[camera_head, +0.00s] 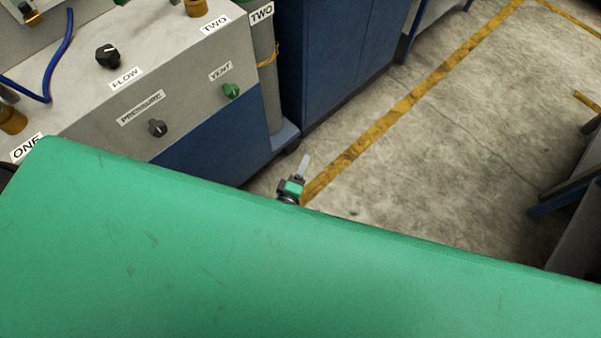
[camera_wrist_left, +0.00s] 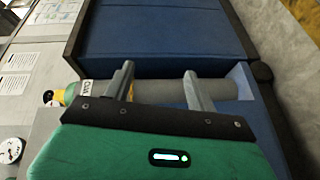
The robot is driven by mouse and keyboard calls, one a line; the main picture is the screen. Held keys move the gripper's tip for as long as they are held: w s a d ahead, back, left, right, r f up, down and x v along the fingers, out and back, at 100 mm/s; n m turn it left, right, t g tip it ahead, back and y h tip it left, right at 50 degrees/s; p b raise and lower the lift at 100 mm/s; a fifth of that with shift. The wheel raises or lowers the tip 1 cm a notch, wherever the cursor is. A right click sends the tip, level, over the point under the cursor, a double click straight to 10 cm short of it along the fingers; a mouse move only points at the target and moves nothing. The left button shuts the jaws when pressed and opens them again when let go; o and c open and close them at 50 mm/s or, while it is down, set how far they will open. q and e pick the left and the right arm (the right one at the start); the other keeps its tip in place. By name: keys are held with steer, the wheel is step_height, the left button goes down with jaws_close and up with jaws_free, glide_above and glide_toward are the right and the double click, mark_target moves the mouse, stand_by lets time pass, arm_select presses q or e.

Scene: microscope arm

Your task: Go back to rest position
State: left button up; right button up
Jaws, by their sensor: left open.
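My left gripper (camera_head: 303,165) shows small in the head view, just past the far edge of a large green surface and over the floor. Only a grey finger and part of its green body show there. In the left wrist view my left gripper (camera_wrist_left: 159,70) has its two grey fingers spread apart, with nothing held between them. A grey cylinder lies behind the fingers in that view, apparently at a distance. My right gripper is in neither view.
A grey and blue console (camera_head: 185,95) with knobs stands at the upper left. A labelled grey cylinder (camera_head: 264,75) stands beside it, also seen in the left wrist view (camera_wrist_left: 215,88). A blue cabinet (camera_head: 335,60) is behind. Concrete floor (camera_head: 450,140) with a yellow line is open at right.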

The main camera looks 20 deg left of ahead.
arm_select(q)
steer(key=shift+s+f+m+g, duration=0.3)
steer(key=shift+s+f+m, duration=0.2)
steer(key=shift+f, duration=0.2)
